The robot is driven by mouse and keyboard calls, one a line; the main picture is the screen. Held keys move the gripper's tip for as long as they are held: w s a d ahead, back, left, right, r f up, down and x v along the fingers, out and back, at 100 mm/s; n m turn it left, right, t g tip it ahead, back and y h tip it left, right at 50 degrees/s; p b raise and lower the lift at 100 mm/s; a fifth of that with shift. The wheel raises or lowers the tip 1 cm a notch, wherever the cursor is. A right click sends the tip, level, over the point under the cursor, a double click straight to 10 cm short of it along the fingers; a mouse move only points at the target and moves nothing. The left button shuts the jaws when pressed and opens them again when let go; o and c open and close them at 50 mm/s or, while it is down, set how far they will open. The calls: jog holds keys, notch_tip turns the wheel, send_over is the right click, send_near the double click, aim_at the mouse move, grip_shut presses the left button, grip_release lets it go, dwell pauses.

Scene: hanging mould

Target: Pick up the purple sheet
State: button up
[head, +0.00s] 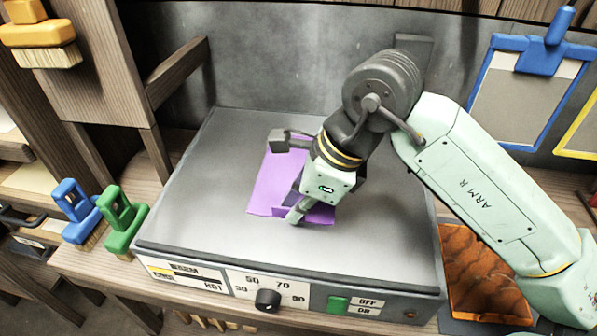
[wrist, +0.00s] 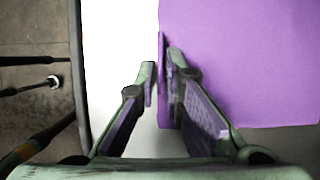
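The purple sheet (head: 272,185) lies on the grey top of the heated plate (head: 210,180). A narrow lip stands up along its front edge. In the wrist view the purple sheet (wrist: 240,60) fills the upper right, and its upturned lip shows as a thin strip. My gripper (head: 298,213) points down at the sheet's front edge and hides part of it. In the wrist view my gripper (wrist: 161,68) has its fingers on either side of the lip, partly open. A narrow light gap shows between the left finger and the lip.
A blue brush (head: 75,212) and a green brush (head: 122,220) stand left of the plate. A knob (head: 267,300) and a green switch (head: 338,304) are on its front panel. An orange-brown tray (head: 480,275) lies at the right. The plate's left side is clear.

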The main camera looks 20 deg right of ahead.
jog(key=shift+c, duration=0.3)
grip_shut()
jog(key=shift+r, duration=0.1)
notch_tip(320, 180, up, 10)
jog(key=b, duration=0.2)
